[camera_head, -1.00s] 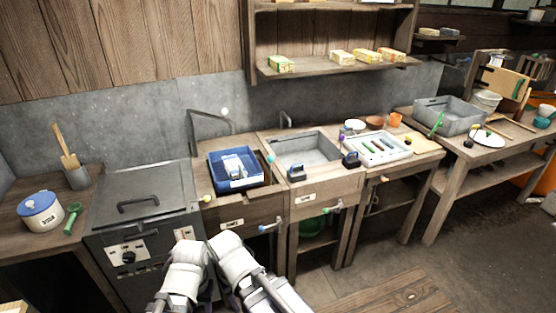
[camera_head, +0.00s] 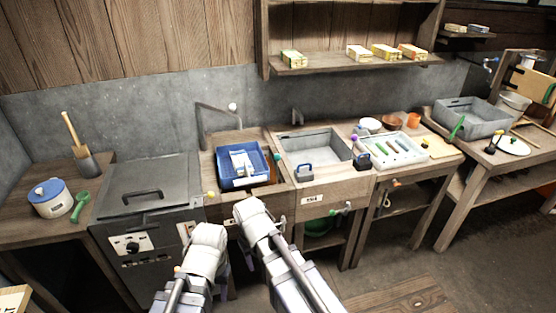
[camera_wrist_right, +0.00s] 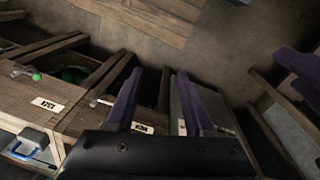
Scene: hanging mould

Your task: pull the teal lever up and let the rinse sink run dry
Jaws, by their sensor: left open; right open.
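A small teal knob (camera_head: 279,155) shows between the two basins. The grey sink basin (camera_head: 312,150) stands right of it; whether it holds water I cannot tell. A front lever with a green knob (camera_head: 333,212) is below this basin and shows in the right wrist view (camera_wrist_right: 36,77). My right gripper (camera_wrist_right: 158,100) is open and apart from the teal knob, low before the left basin's front. A pale lever handle (camera_wrist_right: 100,101) shows beside its left finger, its end hidden.
A blue tray (camera_head: 240,182) sits in the left basin. A dark lidded cabinet (camera_head: 145,190) is at left. A tool tray (camera_head: 408,148) is right of the sink.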

